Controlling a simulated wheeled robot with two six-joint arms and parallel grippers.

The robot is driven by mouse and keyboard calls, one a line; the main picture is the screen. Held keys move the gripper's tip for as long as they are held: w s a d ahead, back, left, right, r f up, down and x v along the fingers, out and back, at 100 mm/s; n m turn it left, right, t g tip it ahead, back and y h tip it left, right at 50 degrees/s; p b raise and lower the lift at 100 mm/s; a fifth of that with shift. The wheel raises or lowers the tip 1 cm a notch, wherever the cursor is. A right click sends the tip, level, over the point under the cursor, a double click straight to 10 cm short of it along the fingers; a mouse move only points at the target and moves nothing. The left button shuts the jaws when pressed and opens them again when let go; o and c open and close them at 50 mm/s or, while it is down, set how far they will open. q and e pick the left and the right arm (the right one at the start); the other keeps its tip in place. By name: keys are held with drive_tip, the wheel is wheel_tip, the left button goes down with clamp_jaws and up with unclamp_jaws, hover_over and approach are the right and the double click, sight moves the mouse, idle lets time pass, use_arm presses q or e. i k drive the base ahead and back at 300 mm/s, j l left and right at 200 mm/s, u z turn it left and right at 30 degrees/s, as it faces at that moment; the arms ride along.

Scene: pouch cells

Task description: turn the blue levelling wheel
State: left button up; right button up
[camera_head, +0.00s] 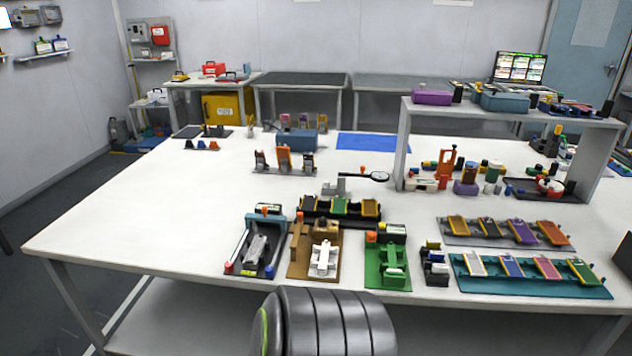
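Neither of my grippers shows in the head view, and nothing is seen touching the wheel.
A brown fixture (299,264) and a green fixture (372,270) stand close to the right of the blue-and-grey one. A teal tray (478,290) lies farther right. A grey shelf (403,150) stands behind. The white table (130,225) is clear on the left.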

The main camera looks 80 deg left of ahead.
sight(270, 270)
drive_tip(key=u, duration=2.6)
